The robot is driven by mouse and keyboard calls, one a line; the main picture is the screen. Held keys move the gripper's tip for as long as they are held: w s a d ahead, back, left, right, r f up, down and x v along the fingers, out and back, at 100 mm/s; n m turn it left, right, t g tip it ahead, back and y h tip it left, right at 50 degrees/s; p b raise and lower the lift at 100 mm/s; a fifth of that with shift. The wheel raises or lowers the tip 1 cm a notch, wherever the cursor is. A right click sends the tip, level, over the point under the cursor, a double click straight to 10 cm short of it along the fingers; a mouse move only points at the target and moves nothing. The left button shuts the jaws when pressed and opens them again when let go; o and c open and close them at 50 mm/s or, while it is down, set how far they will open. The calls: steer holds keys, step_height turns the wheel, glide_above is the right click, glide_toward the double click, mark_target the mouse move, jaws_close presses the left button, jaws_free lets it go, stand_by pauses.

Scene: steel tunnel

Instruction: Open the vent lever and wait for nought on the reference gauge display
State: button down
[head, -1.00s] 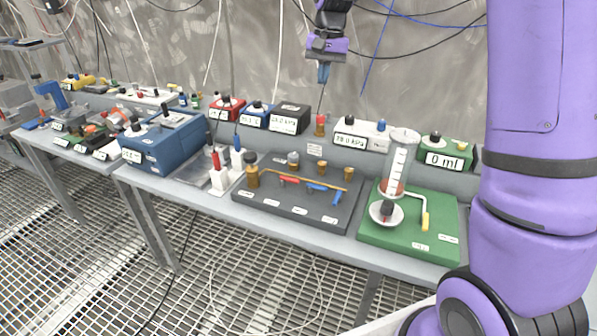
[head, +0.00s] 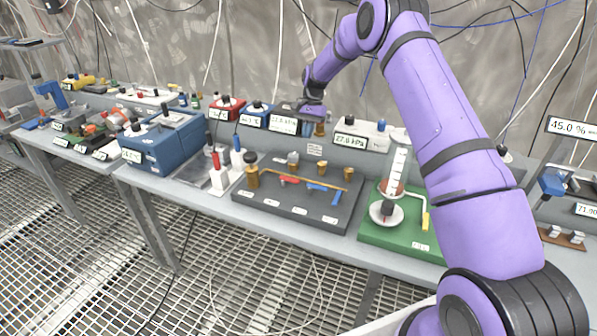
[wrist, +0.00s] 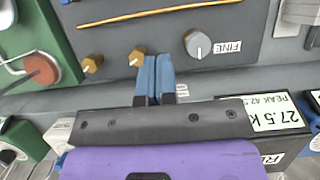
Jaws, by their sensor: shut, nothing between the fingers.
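The dark valve board (head: 290,207) lies on the bench with a red lever (head: 289,181) and blue levers (head: 325,188). The board's small labels are unreadable, so I cannot tell which is the vent lever. My gripper (wrist: 154,65) is shut and empty. In the wrist view its blue fingertips are over the board's back edge, beside a brass knob (wrist: 137,56) and a grey FINE knob (wrist: 198,44). No lever is between the fingers. A black gauge (wrist: 268,115), its label cut off after "RE", shows about 27.5 kPa, upside down. In the head view, my gripper partly covers this row.
A white kPa gauge box (head: 372,133) stands behind the board. The green base (head: 385,238) with a glass cylinder (head: 396,168) is to the right, partly behind my arm. Red (head: 227,106) and blue (head: 257,115) display boxes stand left. Cables hang along the wall.

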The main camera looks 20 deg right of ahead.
steer(key=shift+w+d+f, duration=0.1)
steer(key=shift+w+f, duration=0.05)
steer(key=shift+f, duration=0.4)
steer(key=shift+w+f, duration=0.1)
steer(key=shift+f, duration=0.45)
steer(key=x, duration=1)
steer(key=shift+s, duration=0.1)
steer(key=shift+s+a+r, duration=0.1)
steer(key=shift+s+a, duration=1.3)
steer(key=shift+s, duration=0.05)
